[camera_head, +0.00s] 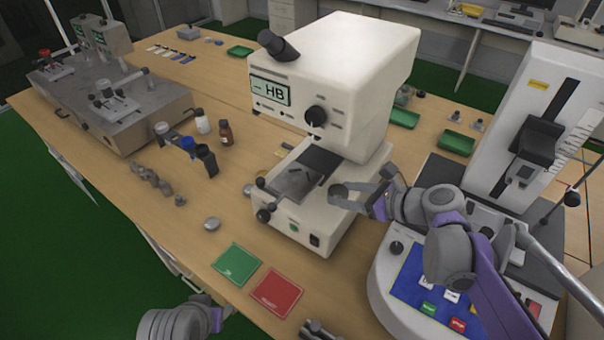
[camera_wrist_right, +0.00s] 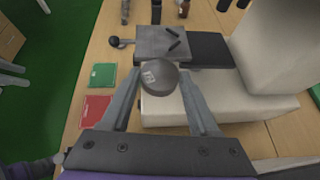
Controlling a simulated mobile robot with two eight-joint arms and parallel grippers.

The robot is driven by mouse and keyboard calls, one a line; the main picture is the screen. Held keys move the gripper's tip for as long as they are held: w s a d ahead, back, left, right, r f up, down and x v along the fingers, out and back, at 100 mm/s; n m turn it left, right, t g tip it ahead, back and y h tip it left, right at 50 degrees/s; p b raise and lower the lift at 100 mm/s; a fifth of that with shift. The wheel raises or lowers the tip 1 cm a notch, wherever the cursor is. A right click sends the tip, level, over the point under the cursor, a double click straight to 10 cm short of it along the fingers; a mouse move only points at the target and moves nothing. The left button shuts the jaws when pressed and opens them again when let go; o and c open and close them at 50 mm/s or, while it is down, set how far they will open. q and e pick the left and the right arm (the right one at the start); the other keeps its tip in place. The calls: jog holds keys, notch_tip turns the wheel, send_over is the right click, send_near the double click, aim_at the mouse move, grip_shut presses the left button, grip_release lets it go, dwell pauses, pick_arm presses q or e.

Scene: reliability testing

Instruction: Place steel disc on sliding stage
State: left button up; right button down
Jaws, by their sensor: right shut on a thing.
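The steel disc (camera_wrist_right: 159,78) is a round grey piece with a small pale label. My right gripper (camera_wrist_right: 160,86) is shut on it, with one finger on each side. In the head view the disc (camera_head: 338,189) is in the right gripper (camera_head: 345,194), at the right side of the sliding stage. The sliding stage (camera_head: 290,184) is a grey plate with dark clips on the front of the white HB hardness tester (camera_head: 330,70). In the wrist view the stage (camera_wrist_right: 150,44) lies just beyond the disc. Only part of my left arm shows at the bottom left.
A green mat (camera_head: 236,265) and a red mat (camera_head: 275,291) lie in front of the tester. A small grey disc (camera_head: 211,224) lies on the table. Bottles (camera_head: 224,134) stand to the left. Another machine (camera_head: 540,120) stands close on the right.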

aim_at(337, 190)
jog(key=w+a, duration=0.4)
jog(key=a, duration=0.1)
jog(key=w+a+p, duration=0.1)
jog(key=w+a, duration=0.3)
jog(key=w, duration=0.1)
jog(key=shift+a, duration=0.35)
jog(key=shift+f, duration=1.8)
jog(key=shift+f, duration=0.1)
jog(key=shift+c, duration=0.7)
grip_release()
jog(key=shift+s+d+r, duration=0.1)
jog(key=shift+r, duration=0.15)
jog(key=v, duration=1.1)
jog(key=shift+s+d, duration=0.25)
jog(key=shift+d, duration=0.05)
